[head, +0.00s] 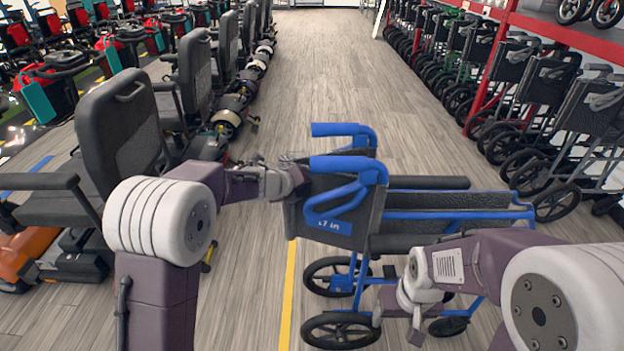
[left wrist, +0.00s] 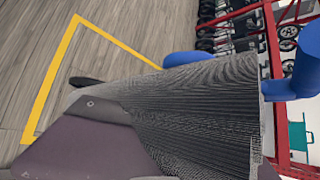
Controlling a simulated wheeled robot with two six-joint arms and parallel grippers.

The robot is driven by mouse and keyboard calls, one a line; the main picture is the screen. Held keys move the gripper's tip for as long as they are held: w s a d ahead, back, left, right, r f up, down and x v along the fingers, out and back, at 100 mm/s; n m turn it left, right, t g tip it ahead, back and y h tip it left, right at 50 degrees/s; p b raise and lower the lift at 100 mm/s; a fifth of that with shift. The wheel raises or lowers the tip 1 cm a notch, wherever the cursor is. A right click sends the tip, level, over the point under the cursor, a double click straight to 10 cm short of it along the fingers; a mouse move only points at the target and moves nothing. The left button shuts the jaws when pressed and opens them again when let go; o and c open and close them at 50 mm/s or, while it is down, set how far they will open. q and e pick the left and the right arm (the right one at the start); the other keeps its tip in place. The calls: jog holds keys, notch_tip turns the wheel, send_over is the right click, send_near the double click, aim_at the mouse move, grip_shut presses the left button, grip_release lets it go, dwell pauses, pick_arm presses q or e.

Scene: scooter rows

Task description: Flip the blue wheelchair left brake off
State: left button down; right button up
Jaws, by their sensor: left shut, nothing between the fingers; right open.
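The blue wheelchair (head: 455,197) stands in the aisle in the head view, its push handles toward the left and its seat extending right. Its dark backrest (head: 300,222) and blue frame also show close up in the left wrist view, with a blue tube (left wrist: 186,64) at the backrest's edge. I cannot make out the left brake lever; it is hidden or too small to tell. My left gripper (head: 298,178) is shut and empty, close beside the backrest; contact is unclear. My right gripper (head: 414,322) is open and low, near the near-side wheels, with nothing in it.
Dark scooter seats (head: 115,125) line the left side. Folded wheelchairs (head: 545,85) stand along the right under a red rack (head: 560,30). A yellow floor line (head: 288,290) runs beside the blue wheelchair. The aisle floor beyond it (head: 325,60) is clear.

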pick_arm(q)
jog(key=a+r+m+y+p, duration=0.1)
jog(key=a+r+y+p, duration=0.1)
jog(key=r+p, duration=0.4)
jog(key=shift+a+p, duration=0.7)
jog(key=shift+p, duration=0.45)
pick_arm(e)
notch_tip(320, 180, up, 11)
jog(key=shift+f, duration=0.2)
